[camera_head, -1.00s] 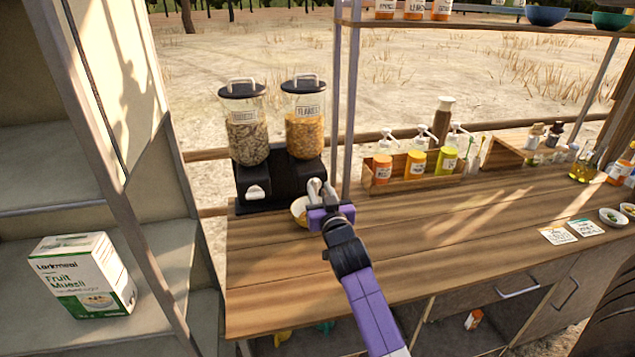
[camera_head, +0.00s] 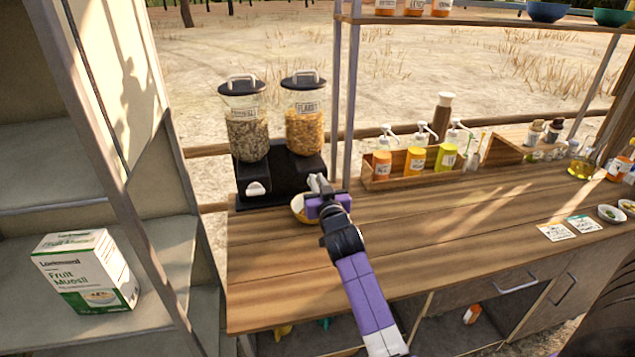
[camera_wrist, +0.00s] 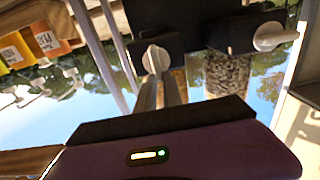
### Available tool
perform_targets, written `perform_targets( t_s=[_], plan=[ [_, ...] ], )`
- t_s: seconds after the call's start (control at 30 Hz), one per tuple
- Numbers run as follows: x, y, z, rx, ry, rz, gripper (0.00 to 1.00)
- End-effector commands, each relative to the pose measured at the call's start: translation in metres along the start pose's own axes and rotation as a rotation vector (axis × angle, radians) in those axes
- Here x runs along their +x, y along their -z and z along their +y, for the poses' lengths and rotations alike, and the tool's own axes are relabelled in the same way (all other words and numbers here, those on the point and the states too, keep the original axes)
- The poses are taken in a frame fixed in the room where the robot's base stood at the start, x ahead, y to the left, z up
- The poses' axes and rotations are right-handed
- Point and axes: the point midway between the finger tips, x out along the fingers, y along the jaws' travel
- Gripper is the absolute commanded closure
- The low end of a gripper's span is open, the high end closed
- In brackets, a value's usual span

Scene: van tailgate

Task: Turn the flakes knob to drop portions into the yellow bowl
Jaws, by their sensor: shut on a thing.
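The dispenser has two clear hoppers on a black base; the flakes hopper (camera_head: 304,128) is the right one. My gripper (camera_head: 317,184) is at the front of the base below it. In the wrist view my gripper's fingers (camera_wrist: 161,92) are shut on the pale flakes knob (camera_wrist: 156,59). The knob's turn angle is hard to tell. The yellow bowl (camera_head: 298,208) stands on the counter below the flakes spout, partly hidden by my gripper. Some orange-yellow content shows in it, but the amount cannot be told.
The other hopper (camera_head: 245,134) has its own white knob (camera_wrist: 275,36). A wooden caddy (camera_head: 410,172) with pump bottles stands to the right, past a metal post (camera_head: 346,110). A muesli box (camera_head: 84,272) sits on the left shelf. The counter's middle (camera_head: 440,230) is mostly clear.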

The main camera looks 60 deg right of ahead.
Motion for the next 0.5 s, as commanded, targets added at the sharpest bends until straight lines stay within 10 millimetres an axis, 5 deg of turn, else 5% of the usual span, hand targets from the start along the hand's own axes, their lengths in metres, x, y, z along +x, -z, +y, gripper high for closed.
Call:
perform_targets(
  t_s=[0.5],
  plan=[
    [-0.0001,-0.0039,0.0051,0.226,0.001,0.002,1.0]
  ],
)
